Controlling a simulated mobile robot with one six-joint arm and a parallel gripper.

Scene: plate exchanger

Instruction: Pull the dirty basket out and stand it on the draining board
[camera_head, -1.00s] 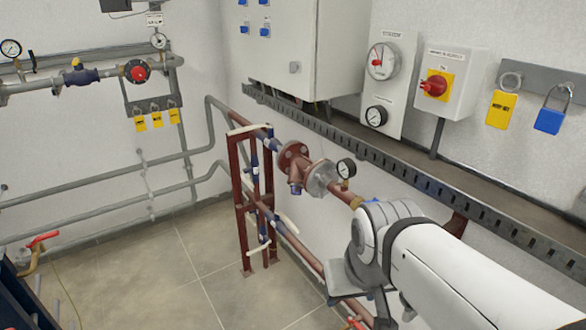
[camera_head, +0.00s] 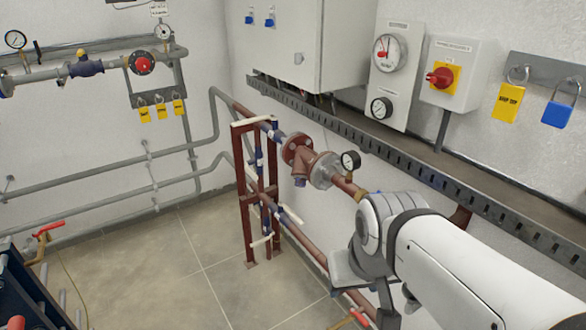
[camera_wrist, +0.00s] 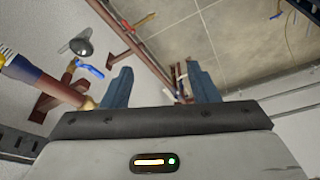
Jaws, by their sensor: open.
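A brown-red Y-shaped strainer body (camera_head: 303,166) sits in the pipe run along the right wall, with a dial gauge (camera_head: 350,160) beside it. I cannot make out a dirty basket in either view. I cannot make out the draining board either. My gripper (camera_wrist: 160,86) shows in the wrist view with its two blue-grey fingers apart and nothing visible held between them. In the head view my white arm covers the lower right, and the gripper's fingers do not show there.
A brown pipe frame (camera_head: 240,190) stands on the tiled floor. A dark blue frame (camera_head: 32,287) is at the lower left, near a red-handled valve (camera_head: 48,229). The wrist view shows a pipe (camera_wrist: 45,82) and a blue valve handle (camera_wrist: 90,70) close by on the left. Open floor (camera_head: 170,270) lies between.

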